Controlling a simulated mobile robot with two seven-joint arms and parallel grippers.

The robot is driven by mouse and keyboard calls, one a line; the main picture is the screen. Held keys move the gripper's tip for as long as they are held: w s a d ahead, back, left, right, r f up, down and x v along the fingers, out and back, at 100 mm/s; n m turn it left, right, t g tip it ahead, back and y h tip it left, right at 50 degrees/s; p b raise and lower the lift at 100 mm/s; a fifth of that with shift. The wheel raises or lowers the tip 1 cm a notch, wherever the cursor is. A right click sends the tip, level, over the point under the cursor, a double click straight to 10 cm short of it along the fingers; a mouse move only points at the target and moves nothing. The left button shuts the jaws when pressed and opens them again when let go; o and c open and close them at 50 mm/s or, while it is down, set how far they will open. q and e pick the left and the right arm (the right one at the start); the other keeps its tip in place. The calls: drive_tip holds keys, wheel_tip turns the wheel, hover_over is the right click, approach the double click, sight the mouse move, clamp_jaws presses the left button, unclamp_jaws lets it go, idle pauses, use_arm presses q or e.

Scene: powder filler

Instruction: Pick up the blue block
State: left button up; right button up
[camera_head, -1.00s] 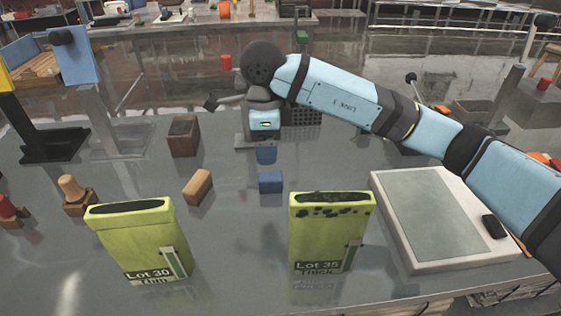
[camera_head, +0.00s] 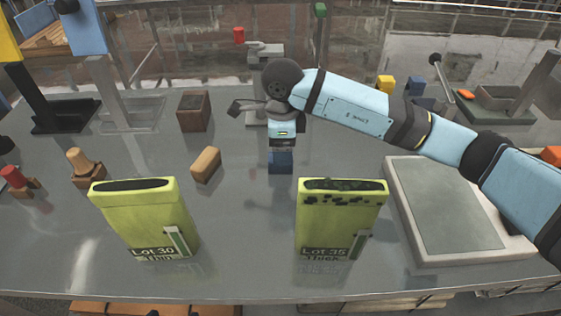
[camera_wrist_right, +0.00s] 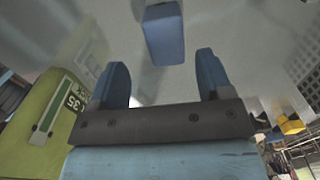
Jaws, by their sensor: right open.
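The blue block (camera_head: 280,168) sits on the grey table, behind and between the two green boxes. In the wrist view the blue block (camera_wrist_right: 164,40) lies beyond the fingertips and between their lines, with space on either side. My right gripper (camera_head: 281,156) points down right at the block, overlapping it in the head view, so contact there is unclear. In the wrist view my right gripper (camera_wrist_right: 162,62) has its two blue fingers apart with nothing held. My left gripper is not in view.
Green boxes marked Lot 30 (camera_head: 146,220) and Lot 35 (camera_head: 342,215) stand at the front. A wooden block (camera_head: 206,164) lies left of the blue block, with a dark wooden box (camera_head: 194,110) behind. A flat white device (camera_head: 450,205) is at right.

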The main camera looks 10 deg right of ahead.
drive_tip(key=f, duration=0.5)
drive_tip(key=shift+w, duration=0.4)
drive_tip(key=shift+a+r, duration=0.1)
drive_tip(key=c, duration=1)
drive_tip(key=shift+r, duration=0.1)
